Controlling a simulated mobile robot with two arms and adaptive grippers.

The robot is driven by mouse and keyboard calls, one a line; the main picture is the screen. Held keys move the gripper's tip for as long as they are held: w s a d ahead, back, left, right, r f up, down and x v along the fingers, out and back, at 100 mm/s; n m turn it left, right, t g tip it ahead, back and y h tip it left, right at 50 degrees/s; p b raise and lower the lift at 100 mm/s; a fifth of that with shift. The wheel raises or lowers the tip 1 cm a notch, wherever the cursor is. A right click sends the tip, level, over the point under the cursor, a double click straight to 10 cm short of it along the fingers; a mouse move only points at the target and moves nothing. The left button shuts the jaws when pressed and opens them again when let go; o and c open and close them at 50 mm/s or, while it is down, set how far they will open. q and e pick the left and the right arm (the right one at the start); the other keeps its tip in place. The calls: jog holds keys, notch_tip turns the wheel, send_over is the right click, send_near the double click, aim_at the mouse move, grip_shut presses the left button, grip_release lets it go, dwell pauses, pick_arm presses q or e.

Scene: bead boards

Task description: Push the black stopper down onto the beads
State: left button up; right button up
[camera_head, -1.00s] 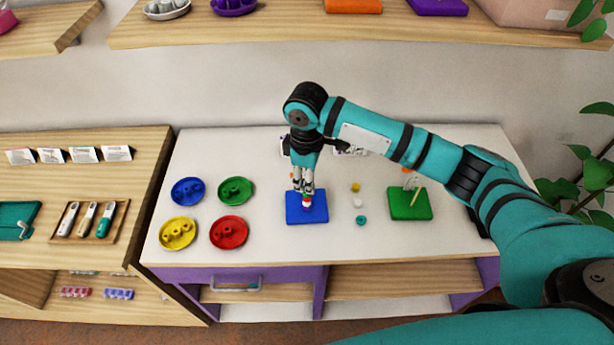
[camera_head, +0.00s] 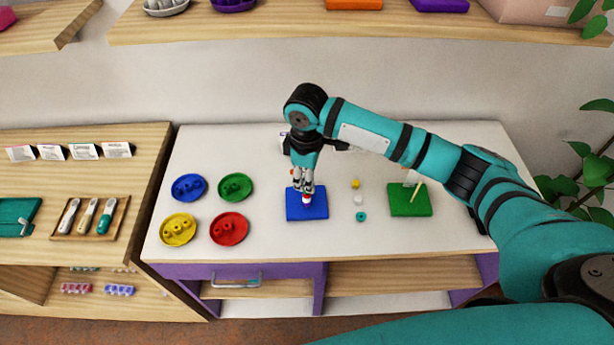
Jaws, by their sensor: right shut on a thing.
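A blue board (camera_head: 296,212) lies on the white table. My right gripper (camera_head: 306,190) points down over it, with its fingertips just above a short stack of red and white beads (camera_head: 307,200) near the board's middle. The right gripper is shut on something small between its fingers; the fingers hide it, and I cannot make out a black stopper. A green board (camera_head: 410,205) lies to the right, with a pale peg or pegs on it. My left gripper is not in view.
Loose beads, yellow (camera_head: 355,184), white (camera_head: 358,200) and teal (camera_head: 361,217), lie between the boards. Blue (camera_head: 189,187), green (camera_head: 235,186), yellow (camera_head: 177,230) and red (camera_head: 229,228) round dishes stand on the left. The table's front strip is clear.

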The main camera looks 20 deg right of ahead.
jog(key=shift+f, duration=0.6)
dwell(0.7)
jog(key=o, duration=0.8)
jog(key=shift+o, duration=0.2)
notch_tip(320, 180, up, 12)
